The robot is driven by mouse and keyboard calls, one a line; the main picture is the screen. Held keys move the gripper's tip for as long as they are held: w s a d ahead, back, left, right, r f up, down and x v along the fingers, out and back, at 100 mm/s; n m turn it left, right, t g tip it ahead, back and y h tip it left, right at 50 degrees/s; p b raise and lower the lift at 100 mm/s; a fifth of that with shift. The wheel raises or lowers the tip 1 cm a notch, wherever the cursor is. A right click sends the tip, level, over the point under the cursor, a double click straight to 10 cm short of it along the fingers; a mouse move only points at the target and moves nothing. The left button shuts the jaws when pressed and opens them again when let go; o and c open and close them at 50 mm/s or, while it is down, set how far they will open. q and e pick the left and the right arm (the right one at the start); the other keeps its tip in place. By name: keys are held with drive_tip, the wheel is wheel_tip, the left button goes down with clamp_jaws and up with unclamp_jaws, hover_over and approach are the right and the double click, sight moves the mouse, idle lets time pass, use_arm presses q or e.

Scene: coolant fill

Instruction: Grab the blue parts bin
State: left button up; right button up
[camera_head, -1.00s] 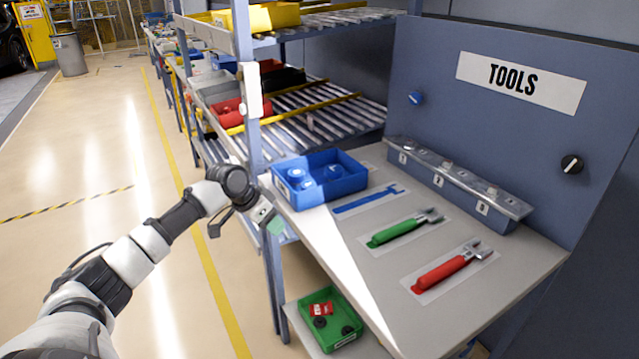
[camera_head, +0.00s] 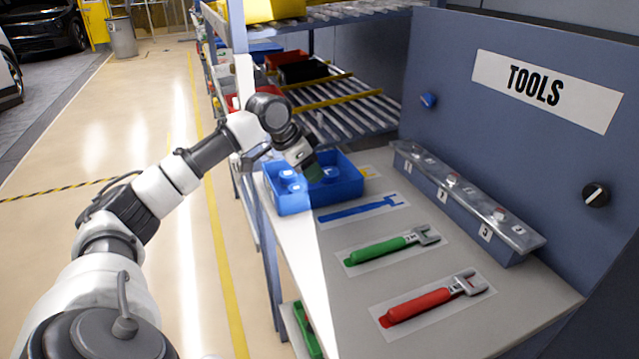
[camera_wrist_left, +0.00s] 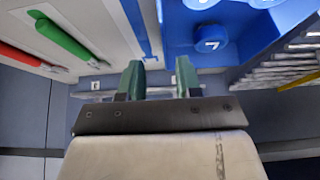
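The blue parts bin (camera_head: 293,204) stands on the grey bench top, near its far left corner, with several round blue parts inside. My left gripper (camera_head: 314,170) hangs over the bin from the left side, and its green fingers hide part of the bin's inside. In the left wrist view the two green fingers (camera_wrist_left: 160,78) are apart with nothing held between them. The bin (camera_wrist_left: 177,38) is at the upper right there, close beyond the fingers. I cannot tell whether they touch it. My right gripper is in neither view.
A grey panel with a TOOLS sign (camera_head: 545,88) rises at right. A roller rack (camera_head: 350,112) stands behind the bin.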

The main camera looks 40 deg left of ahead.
sight(326, 204)
use_arm(q)
drive_tip(key=x, duration=0.3)
drive_tip(key=shift+f, duration=0.4)
drive_tip(key=x, duration=0.5)
drive_tip(key=shift+a+p, duration=0.25)
drive_tip(key=shift+p, duration=0.05)
drive_tip(key=shift+w+f, duration=0.15)
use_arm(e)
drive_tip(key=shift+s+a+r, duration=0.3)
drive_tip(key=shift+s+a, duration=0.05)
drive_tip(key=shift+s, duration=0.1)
use_arm(q)
clamp_jaws()
